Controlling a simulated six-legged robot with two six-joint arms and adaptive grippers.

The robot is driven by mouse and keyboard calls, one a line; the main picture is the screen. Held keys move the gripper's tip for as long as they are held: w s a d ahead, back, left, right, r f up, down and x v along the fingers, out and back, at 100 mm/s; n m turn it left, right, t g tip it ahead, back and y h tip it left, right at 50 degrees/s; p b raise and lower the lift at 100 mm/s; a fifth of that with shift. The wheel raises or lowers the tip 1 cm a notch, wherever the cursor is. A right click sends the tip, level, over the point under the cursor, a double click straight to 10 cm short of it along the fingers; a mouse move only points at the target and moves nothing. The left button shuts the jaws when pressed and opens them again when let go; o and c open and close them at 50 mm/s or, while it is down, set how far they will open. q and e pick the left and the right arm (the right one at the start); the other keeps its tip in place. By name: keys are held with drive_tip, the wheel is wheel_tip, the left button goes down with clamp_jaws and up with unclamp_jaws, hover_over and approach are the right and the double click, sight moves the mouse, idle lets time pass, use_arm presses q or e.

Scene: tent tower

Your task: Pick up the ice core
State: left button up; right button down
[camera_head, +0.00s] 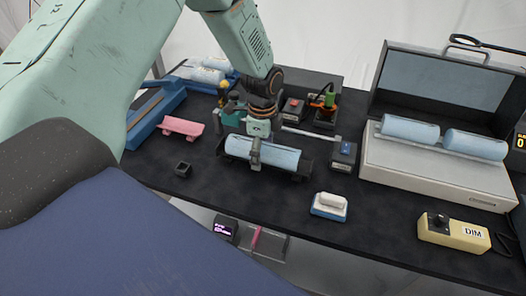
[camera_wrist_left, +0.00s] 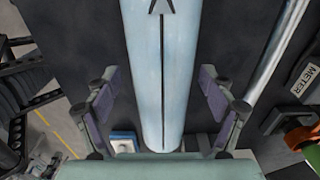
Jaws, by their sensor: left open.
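A pale blue ice core (camera_head: 284,157) lies lengthwise in a dark cradle (camera_head: 303,168) near the middle of the table. My left gripper (camera_head: 256,158) is above it, pointing down, with a finger showing in front of the core. In the left wrist view the ice core (camera_wrist_left: 160,50) runs down the middle, with a dark line and an arrow mark along it. The open fingers of the left gripper (camera_wrist_left: 162,92) stand on both sides of it, with gaps between. My right gripper is not in view.
An open grey case (camera_head: 440,178) holds two more cores (camera_head: 410,130) at the right. A pink piece (camera_head: 182,127) and a small black cup (camera_head: 183,168) lie left. A white block on a blue base (camera_head: 330,205) and a yellow DIM box (camera_head: 455,232) stand in front.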

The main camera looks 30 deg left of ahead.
use_arm(q)
drive_tip(key=shift+r, duration=0.1)
drive_tip(key=shift+c, duration=0.9)
drive_tip(key=shift+w+f, duration=0.25)
drive_tip(key=shift+w, duration=0.05)
drive_tip(key=c, duration=0.4)
drive_tip(key=shift+s+r, duration=0.2)
drive_tip(key=shift+s, duration=0.05)
drive_tip(key=c, duration=0.5)
drive_tip(key=shift+w+f, duration=0.1)
drive_tip(key=shift+w, duration=0.05)
drive_tip(key=c, duration=0.4)
clamp_jaws()
